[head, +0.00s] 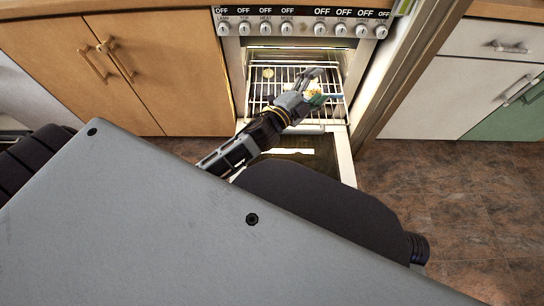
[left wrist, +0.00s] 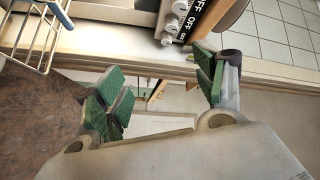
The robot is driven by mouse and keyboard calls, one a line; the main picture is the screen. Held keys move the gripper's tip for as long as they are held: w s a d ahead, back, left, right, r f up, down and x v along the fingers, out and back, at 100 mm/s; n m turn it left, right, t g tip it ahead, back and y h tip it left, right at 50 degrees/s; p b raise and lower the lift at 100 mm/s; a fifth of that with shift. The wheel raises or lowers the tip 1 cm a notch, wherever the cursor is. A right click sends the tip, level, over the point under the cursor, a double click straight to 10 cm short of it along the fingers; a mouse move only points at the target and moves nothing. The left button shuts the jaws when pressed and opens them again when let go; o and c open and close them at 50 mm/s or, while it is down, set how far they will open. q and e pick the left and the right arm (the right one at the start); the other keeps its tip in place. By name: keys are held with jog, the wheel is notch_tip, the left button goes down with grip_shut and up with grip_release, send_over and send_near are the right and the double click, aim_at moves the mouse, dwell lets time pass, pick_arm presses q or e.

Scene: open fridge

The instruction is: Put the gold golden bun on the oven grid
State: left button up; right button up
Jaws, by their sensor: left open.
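The oven grid (head: 341,79) is a wire rack inside the open oven in the head view. Part of a wire rack (left wrist: 38,40) also shows at the upper left of the left wrist view. A small golden thing (head: 313,91), likely the golden bun, shows by my left gripper's fingers. It is partly hidden, and I cannot tell whether it touches the grid. My left gripper (head: 311,90) is over the front of the grid. In the left wrist view, its green-padded fingers (left wrist: 160,85) stand wide apart with nothing held between them. My right gripper is not in view.
The oven's knob panel (head: 302,22) is above the opening, and its lowered door (head: 341,158) is in front. Wooden cabinets (head: 160,75) stand left and white drawers (head: 470,85) right. A small round tan thing (head: 268,73) shows at the back left of the grid.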

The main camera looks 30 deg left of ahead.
pick_arm(q)
jog(key=s+a+f+n+g+y, duration=0.25)
jog(key=s+f+n, duration=0.2)
jog(key=f, duration=0.25)
jog(key=s+a+f+n+g+y, duration=0.2)
jog(key=s+f+n+g, duration=0.25)
jog(key=f, duration=0.35)
jog(key=s+d+f+n+g, duration=0.1)
jog(key=s+f+n+g, duration=0.1)
jog(key=s, duration=0.5)
jog(key=s+d+f+n+g+h, duration=0.1)
jog(key=s+f+n+g, duration=0.2)
jog(key=s, duration=0.5)
notch_tip(320, 180, down, 3)
jog(key=shift+s+d+r+g, duration=0.2)
jog(key=shift+s+g, duration=0.05)
jog(key=shift+g, duration=0.45)
jog(key=shift+w+f+p, duration=0.1)
jog(key=shift+p, duration=0.35)
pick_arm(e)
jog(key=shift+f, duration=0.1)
